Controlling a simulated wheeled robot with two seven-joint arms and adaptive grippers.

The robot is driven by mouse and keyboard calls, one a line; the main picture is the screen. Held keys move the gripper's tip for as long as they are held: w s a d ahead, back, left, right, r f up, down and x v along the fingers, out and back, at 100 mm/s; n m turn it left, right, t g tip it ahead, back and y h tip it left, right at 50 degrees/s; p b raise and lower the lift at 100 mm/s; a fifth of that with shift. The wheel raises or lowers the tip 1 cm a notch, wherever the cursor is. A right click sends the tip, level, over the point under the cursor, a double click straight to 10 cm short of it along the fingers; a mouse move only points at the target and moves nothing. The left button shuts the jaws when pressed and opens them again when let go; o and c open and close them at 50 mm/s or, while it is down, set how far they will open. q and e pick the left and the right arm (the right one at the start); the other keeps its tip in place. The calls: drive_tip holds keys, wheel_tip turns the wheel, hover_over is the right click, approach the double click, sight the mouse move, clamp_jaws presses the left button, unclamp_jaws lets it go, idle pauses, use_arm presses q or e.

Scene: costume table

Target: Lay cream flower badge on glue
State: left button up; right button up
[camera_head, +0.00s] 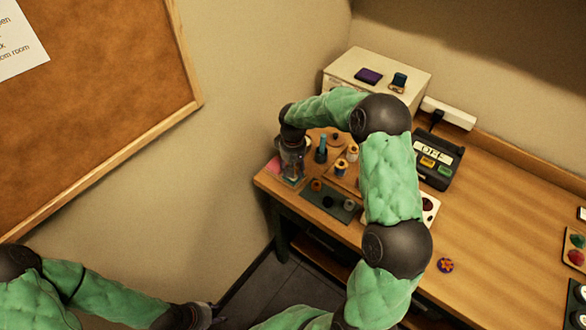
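I cannot pick out a cream flower badge for sure. A purple round badge with an orange star (445,265) lies alone on the table. I cannot clearly identify the glue; a small pink and blue card (274,166) lies at the table's left end, partly hidden by my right gripper. My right gripper (291,172) points down over that card; its fingers are too small to tell whether they hold anything. My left gripper (212,318) is low at the bottom edge, away from the table, its fingers dark and unclear.
Spools (341,167), a blue bottle (321,150) and a dark tray with round pieces (330,203) crowd the left end. My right arm partly hides a white tray (434,203). A black device (438,155) and white box (345,72) stand behind. The table's middle right (510,215) is clear.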

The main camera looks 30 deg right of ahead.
drive_tip(key=shift+f, duration=0.2)
drive_tip(key=o, duration=1)
drive_tip(key=shift+c, duration=0.2)
drive_tip(key=shift+r, duration=0.2)
wheel_tip(320, 180, up, 12)
drive_tip(key=p, duration=0.2)
